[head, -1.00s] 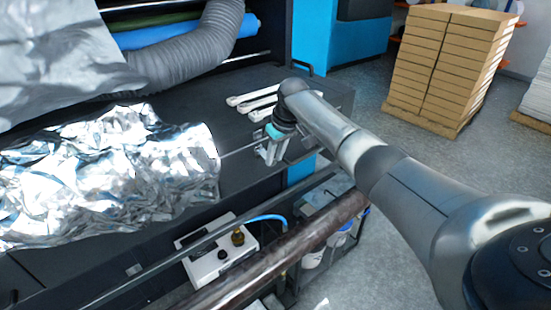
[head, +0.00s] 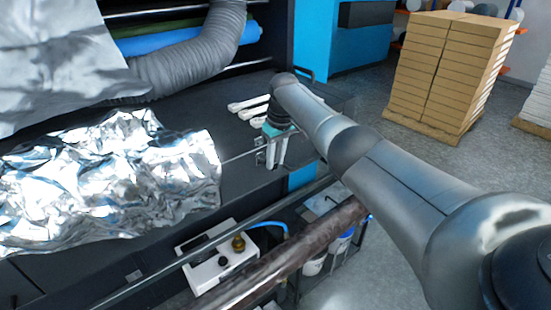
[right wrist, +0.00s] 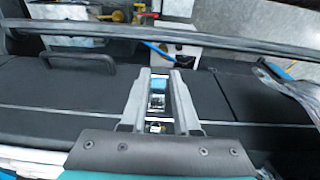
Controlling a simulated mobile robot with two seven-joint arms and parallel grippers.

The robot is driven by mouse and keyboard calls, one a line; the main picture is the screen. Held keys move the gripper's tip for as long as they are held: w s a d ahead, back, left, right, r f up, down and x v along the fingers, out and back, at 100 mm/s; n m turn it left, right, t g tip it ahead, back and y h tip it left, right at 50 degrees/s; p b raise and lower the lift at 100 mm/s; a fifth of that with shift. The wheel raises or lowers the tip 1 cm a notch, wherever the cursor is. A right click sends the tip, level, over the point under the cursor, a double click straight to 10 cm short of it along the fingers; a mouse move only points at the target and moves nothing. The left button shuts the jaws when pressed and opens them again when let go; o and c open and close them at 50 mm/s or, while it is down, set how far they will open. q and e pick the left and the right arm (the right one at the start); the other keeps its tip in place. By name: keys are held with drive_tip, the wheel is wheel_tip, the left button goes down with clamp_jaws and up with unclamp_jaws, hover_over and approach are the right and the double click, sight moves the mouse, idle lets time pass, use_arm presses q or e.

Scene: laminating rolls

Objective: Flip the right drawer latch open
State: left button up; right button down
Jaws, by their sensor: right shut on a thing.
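My right gripper (head: 275,164) is at the front edge of the dark machine table, pointing down. In the right wrist view its two grey fingers (right wrist: 160,75) are close together around a small metal latch with a blue part (right wrist: 157,96), so the gripper is shut on it. The latch sits on the dark drawer front (right wrist: 80,90), and the fingers hide its sides. I cannot tell its exact angle. In the head view the latch is too small and covered to make out. My left gripper is not in view.
Crumpled silver film (head: 110,180) covers the table's left part. White tools (head: 250,107) lie behind my gripper. A drawer handle (right wrist: 77,60) stands out nearby. Below are a rail, a brown roll (head: 285,255) and a white device (head: 220,258). Stacked boxes (head: 450,70) stand on the floor beyond.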

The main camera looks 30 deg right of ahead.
drive_tip(key=c, duration=0.6)
unclamp_jaws()
drive_tip(key=shift+c, duration=0.2)
wheel_tip(320, 180, up, 15)
drive_tip(key=s+b, duration=0.2)
drive_tip(key=shift+s, duration=0.2)
drive_tip(key=shift+d, duration=0.1)
